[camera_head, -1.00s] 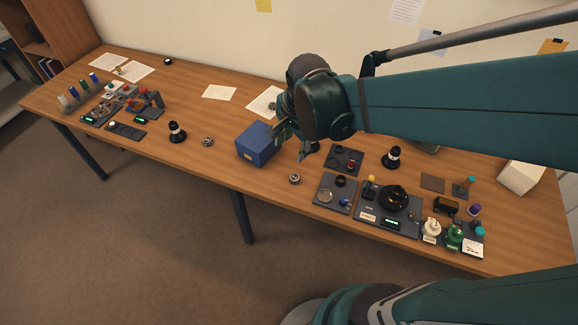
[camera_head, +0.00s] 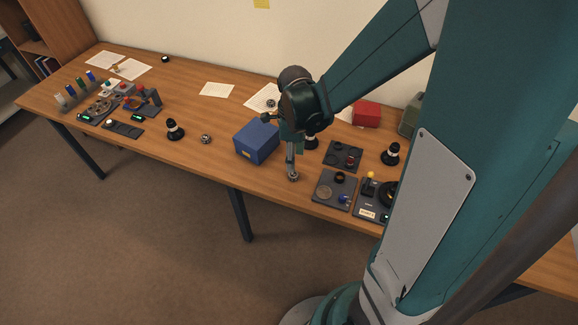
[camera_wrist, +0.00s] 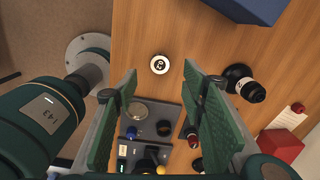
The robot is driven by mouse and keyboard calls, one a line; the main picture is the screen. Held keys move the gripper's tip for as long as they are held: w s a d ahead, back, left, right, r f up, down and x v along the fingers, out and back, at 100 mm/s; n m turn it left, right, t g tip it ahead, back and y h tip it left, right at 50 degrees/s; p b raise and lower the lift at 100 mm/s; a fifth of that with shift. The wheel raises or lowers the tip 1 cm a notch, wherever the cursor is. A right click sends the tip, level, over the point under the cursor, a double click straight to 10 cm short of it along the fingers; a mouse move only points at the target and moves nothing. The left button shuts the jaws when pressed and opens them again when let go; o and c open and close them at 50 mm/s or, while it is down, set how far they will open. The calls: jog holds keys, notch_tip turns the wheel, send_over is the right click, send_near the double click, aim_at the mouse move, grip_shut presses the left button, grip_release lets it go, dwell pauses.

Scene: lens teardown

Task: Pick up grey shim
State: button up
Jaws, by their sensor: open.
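A small round pale-rimmed part with a dark centre (camera_wrist: 159,64) lies on the bare wood, and it also shows in the head view (camera_head: 293,178). It may be the grey shim, but it is too small to be sure. My gripper (camera_wrist: 160,77) is open and empty, pointing down, with this part between its fingertips in the wrist view. In the head view my gripper (camera_head: 292,166) is right over the part and partly covers it. I cannot tell the height left between them. A flat greyish disc (camera_wrist: 136,110) lies on a dark tray nearby.
A blue box (camera_head: 257,141) stands left of my gripper. Dark trays (camera_head: 331,201) with small parts lie to the right. A black stepped cone (camera_head: 390,154) and a red box (camera_head: 366,113) stand farther right. The wood left of the blue box (camera_head: 225,155) is mostly clear.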

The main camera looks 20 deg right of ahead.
aim_at(293, 174)
jog(key=shift+w+d+f+m, duration=0.1)
jog(key=shift+f+m, duration=0.3)
jog(key=shift+f, duration=0.05)
jog(key=shift+f+b, duration=0.3)
jog(key=shift+f, duration=1)
jog(key=shift+f+b, duration=0.7)
jog(key=shift+f, duration=1.9)
jog(key=shift+c, duration=0.6)
jog(key=c, duration=0.9)
